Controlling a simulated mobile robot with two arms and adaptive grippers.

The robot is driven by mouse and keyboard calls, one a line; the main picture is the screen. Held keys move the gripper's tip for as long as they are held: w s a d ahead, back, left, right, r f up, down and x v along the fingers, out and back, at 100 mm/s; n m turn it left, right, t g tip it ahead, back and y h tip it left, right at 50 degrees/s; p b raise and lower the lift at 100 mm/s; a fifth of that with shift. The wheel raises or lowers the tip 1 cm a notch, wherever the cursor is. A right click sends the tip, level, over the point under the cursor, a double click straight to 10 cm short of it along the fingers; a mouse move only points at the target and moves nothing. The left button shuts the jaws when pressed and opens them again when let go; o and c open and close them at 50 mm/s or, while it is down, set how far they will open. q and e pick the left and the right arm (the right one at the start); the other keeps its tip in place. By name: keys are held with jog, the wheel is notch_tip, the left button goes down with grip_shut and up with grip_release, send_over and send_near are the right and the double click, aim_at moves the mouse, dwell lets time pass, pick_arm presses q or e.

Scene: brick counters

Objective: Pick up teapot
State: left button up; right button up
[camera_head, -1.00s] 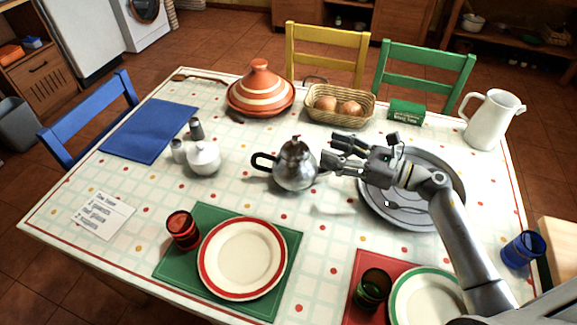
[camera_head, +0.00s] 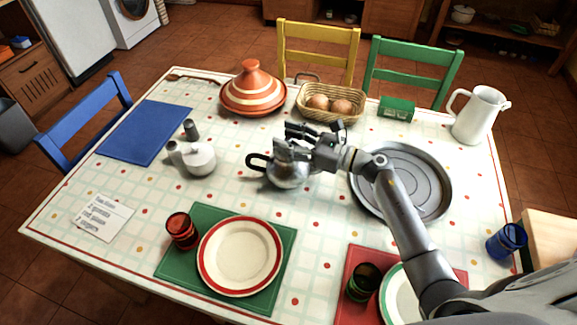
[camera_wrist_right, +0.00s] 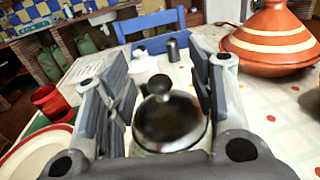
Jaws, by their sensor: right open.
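The silver teapot (camera_head: 288,178) stands upright on the table, its black handle (camera_head: 257,162) pointing left. My right gripper (camera_head: 290,146) is over the teapot's top in the head view and hides its lid and part of its body. In the right wrist view the teapot (camera_wrist_right: 168,122) with its round lid knob lies between the two open fingers of the right gripper (camera_wrist_right: 160,95). I see a gap to the finger on the right; whether the finger on the left touches cannot be told. My left gripper is not in view.
A white sugar bowl (camera_head: 200,160) and shakers stand left of the teapot. An orange striped tagine (camera_head: 252,92) and a bread basket (camera_head: 333,103) are behind it. A round grey tray (camera_head: 425,185) lies to the right, under my arm. A plate (camera_head: 240,256) is in front.

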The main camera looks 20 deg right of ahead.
jog(key=shift+s, duration=0.1)
jog(key=c, duration=1.1)
jog(key=shift+f, duration=0.1)
grip_shut()
jog(key=shift+s+f, duration=0.15)
jog(key=shift+f, duration=0.05)
jog(key=shift+r, duration=0.3)
